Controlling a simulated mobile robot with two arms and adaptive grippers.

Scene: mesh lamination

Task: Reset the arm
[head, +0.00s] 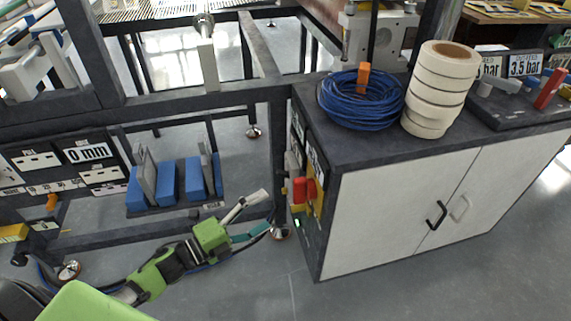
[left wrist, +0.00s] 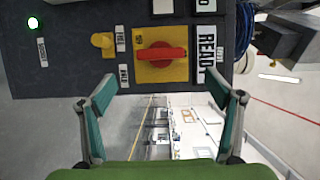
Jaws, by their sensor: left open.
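My left arm reaches in from the lower left in the head view. Its green gripper (head: 266,212) has its fingers spread apart, in front of the side of the white cabinet (head: 410,210). On that side is a control panel with a red rotary handle (head: 311,190) on a yellow plate. In the left wrist view, the open gripper (left wrist: 163,90) has nothing between its fingertips. The red handle (left wrist: 162,54) lies just beyond the fingertips, apart from them. My right gripper is not in view.
Blue cable coil (head: 360,100) and stacked tape rolls (head: 437,90) stand on the cabinet. A dark frame with blue blocks (head: 167,183) is at left. Floor below the arm is clear.

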